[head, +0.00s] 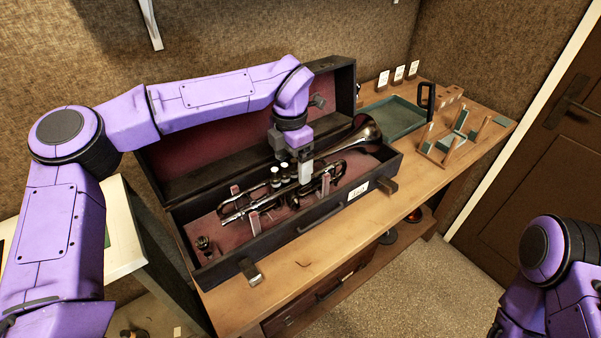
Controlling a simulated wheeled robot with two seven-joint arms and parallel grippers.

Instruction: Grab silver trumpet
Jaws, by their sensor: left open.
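The silver trumpet (240,208) lies in an open black case (310,217) with a dark red lining, its bell toward the right end. My left gripper (304,180) is over the middle of the trumpet, close to the valves, pointing down. It is open. The gripper hides part of the trumpet's tubing, and I cannot tell whether the fingers touch it. My right arm shows at the lower right, but its gripper is out of view.
The case stands on a wooden bench (413,193) with its lid raised at the back. A green tray (392,117), a wooden rack with pegs (455,143) and small white cards (399,73) are to the right. A small dark mouthpiece-like part (204,243) sits in the case's left end.

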